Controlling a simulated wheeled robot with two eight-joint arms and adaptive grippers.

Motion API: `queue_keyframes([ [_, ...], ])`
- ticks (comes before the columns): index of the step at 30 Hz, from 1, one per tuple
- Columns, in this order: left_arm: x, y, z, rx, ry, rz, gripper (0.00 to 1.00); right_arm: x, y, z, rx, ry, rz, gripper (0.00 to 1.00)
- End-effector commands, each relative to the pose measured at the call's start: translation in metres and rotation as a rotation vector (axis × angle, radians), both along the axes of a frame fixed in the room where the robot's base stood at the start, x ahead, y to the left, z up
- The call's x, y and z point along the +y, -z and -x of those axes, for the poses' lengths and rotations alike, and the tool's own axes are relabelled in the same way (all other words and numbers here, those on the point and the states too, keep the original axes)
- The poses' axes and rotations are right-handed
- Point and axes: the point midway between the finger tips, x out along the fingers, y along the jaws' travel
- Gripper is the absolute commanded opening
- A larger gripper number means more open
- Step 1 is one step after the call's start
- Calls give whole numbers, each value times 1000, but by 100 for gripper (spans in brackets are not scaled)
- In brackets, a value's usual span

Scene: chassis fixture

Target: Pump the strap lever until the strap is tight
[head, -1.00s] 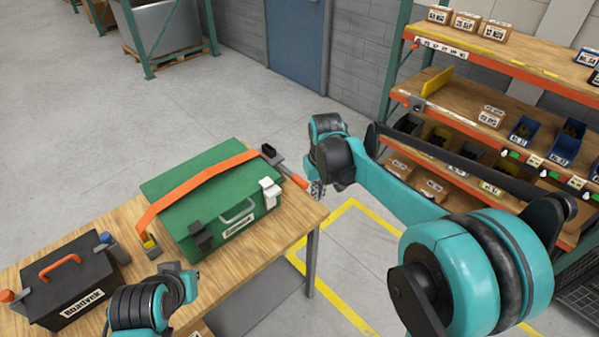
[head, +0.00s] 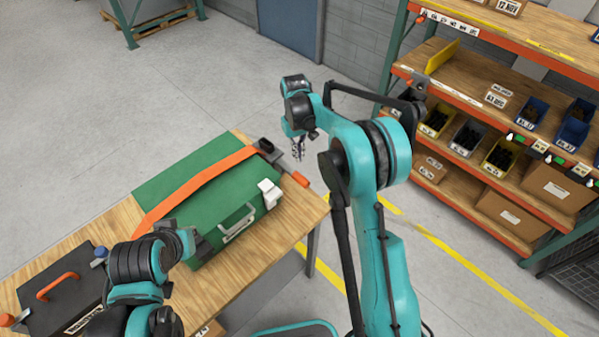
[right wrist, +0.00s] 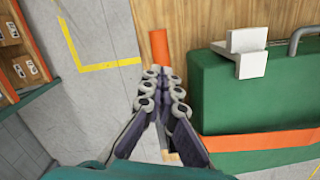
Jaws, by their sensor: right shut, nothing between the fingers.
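A green case (head: 238,195) lies on the wooden table with an orange strap (head: 195,186) across its lid. The strap lever is at the case's far right corner, with a dark ratchet (head: 266,147) and an orange handle end (head: 300,178). My right gripper (head: 298,157) is shut and empty, just beyond the lever, pointing down. In the right wrist view its closed fingers (right wrist: 163,80) partly hide the lever, and the orange handle (right wrist: 158,45) shows past the tips. Contact cannot be judged. My left gripper (head: 180,238) is near the case's front left; its fingers are unclear.
A dark toolbox (head: 62,290) with an orange handle stands at the table's left. A shelf rack (head: 490,110) with bins stands at the right. The floor beyond the table is clear.

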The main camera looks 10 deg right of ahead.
Motion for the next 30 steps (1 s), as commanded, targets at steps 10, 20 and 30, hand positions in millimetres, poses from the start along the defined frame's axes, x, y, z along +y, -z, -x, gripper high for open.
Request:
queue_keyframes([
  [10, 0, 4, 0, 0, 0, 0, 0, 0, 7, 0, -1, 0, 0, 0],
  [20, 0, 24, 0, 0, 0, 0, 0, -1, 44, 4, -1, 1, 0, 0],
  [30, 0, 37, 0, 0, 0, 0, 0, -2, 70, 7, -1, 1, 0, 0],
])
